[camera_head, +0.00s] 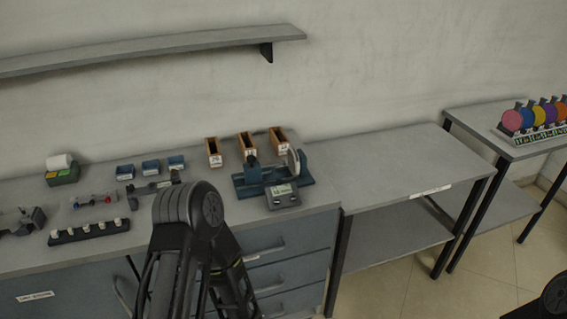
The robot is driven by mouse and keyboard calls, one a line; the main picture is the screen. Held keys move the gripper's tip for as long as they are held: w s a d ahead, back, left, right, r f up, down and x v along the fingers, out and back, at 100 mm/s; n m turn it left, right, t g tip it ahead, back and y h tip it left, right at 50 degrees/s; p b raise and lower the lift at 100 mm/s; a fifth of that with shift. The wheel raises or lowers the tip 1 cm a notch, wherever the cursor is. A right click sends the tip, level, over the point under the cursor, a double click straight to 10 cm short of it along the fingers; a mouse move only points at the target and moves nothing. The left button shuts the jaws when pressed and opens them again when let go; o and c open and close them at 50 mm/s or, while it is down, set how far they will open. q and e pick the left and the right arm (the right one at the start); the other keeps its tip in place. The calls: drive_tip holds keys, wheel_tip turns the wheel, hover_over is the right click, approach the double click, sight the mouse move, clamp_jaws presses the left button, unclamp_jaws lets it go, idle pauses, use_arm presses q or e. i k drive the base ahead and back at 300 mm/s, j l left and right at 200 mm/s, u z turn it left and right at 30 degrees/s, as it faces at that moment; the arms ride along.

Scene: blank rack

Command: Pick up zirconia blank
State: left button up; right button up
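A rack (531,135) with a row of coloured discs stands on the far right table. A pale disc (292,161) stands upright at the blue device on the left counter. I cannot tell which disc is the zirconia blank. My dark arm links rise in the lower middle and a bit of my other arm shows at the bottom right corner. Neither gripper's fingers show.
The left counter (100,232) holds a blue device (252,181), a small scale-like box (283,197), wooden boxes (248,145), blue trays (151,167) and a black vial strip (90,232). The middle table (390,165) is bare. Tiled floor (480,265) is open at the lower right.

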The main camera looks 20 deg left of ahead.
sight(293, 161)
drive_tip(key=i+j+u, duration=0.55)
drive_tip(key=u, duration=0.2)
